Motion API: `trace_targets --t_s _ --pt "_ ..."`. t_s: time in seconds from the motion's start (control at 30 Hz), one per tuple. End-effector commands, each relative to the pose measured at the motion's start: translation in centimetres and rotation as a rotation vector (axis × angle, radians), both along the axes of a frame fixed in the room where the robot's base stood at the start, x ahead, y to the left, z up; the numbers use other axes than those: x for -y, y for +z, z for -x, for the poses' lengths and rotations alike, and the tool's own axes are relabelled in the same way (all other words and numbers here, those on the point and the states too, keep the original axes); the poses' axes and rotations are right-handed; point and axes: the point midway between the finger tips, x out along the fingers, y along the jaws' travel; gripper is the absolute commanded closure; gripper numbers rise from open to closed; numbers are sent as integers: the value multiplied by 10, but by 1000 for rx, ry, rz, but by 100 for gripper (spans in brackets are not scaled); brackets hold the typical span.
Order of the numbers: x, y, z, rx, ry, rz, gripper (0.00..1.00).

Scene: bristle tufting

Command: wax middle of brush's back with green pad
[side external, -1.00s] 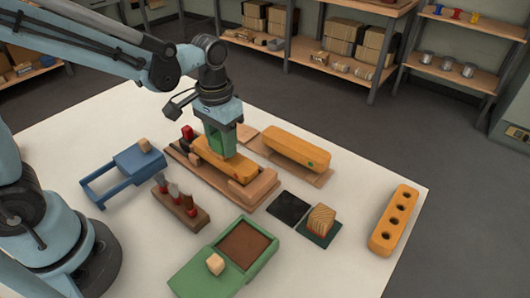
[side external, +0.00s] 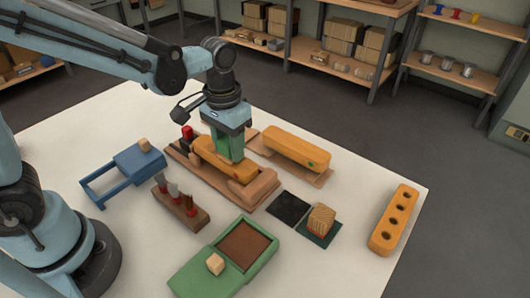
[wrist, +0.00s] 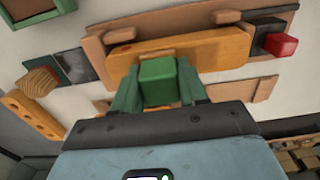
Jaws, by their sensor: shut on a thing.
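The orange brush block (side external: 207,149) lies back up in a wooden cradle (side external: 225,192); in the wrist view the brush (wrist: 220,50) runs across above my fingers. My gripper (side external: 230,152) points down over the brush, near the middle to right part of its back. It is shut on the green pad (wrist: 158,82), which shows between the two green fingers in the wrist view. The pad is at the brush's back, seemingly touching it; the contact face is hidden. In the side view the fingers hide most of the pad.
A second orange block (side external: 297,147) lies on a board behind. Right are a black mat (side external: 289,208), a wooden block (side external: 321,219) and a holed orange block (side external: 393,222). In front are a green tray (side external: 265,259), a tool rack (side external: 180,205) and a blue stand (side external: 138,160).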

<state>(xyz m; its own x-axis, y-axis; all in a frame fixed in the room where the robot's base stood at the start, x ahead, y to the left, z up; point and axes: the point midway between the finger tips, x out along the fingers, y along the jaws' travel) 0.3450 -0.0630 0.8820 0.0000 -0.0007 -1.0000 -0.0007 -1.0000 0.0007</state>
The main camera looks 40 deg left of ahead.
Motion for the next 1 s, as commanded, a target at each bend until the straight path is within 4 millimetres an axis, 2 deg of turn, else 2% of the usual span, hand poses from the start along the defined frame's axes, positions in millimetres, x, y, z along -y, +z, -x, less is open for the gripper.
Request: trace_targets --t_s 0.8,0.87,0.93,1.0 --pt "-75 0 0 0 3 -1 86" --pt "-73 5 0 0 0 -1 86" --pt "-73 22 1 0 0 -1 86" --pt "-73 27 1 0 0 -1 86"
